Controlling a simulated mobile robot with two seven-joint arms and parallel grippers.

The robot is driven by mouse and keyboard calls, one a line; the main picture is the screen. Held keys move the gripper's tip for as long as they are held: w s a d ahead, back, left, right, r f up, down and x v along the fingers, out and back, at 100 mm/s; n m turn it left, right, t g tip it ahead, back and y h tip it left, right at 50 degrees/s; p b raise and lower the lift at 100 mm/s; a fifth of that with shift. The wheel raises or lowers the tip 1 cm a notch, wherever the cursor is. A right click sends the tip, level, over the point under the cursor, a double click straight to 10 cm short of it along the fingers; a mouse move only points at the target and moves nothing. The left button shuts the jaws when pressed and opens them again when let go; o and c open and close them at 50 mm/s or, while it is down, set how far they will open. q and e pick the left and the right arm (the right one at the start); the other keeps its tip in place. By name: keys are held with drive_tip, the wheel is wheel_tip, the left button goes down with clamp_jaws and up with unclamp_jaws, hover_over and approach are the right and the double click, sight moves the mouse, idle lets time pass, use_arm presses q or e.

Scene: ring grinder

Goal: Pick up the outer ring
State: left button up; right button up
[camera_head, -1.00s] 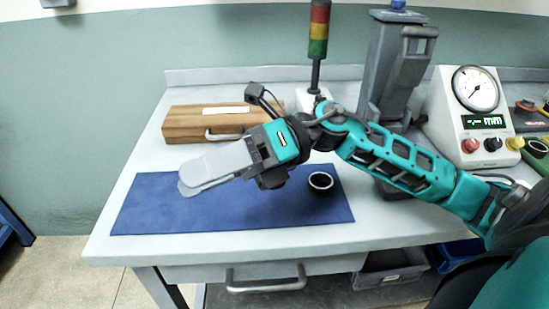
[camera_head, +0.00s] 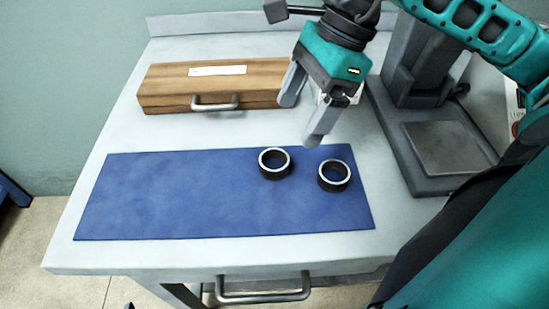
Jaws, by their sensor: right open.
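Two short dark rings with bright rims lie on the blue mat, one the left ring (camera_head: 275,163) and one the right ring (camera_head: 334,176). They are close in size, and I cannot tell which is the outer ring. My right gripper (camera_head: 303,116) is above the table's back half, just behind the rings in the picture. Its two fingers are apart and point down, with nothing between them. It touches neither ring. My left gripper is not in view.
The blue mat (camera_head: 170,195) is bare on its left side. A wooden case (camera_head: 165,88) with a metal handle stands behind it. A grey stand with a flat base (camera_head: 445,148) is right of the mat. A drawer handle (camera_head: 262,298) juts out at the front.

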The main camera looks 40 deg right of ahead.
sight(278, 167)
drive_tip(key=x, duration=0.9)
drive_tip(key=shift+a+r, duration=0.1)
drive_tip(key=shift+a, duration=0.15)
drive_tip(key=shift+c, duration=0.3)
drive_tip(key=c, duration=1.1)
drive_tip(key=shift+r, duration=0.15)
drive_tip(key=shift+c, duration=0.2)
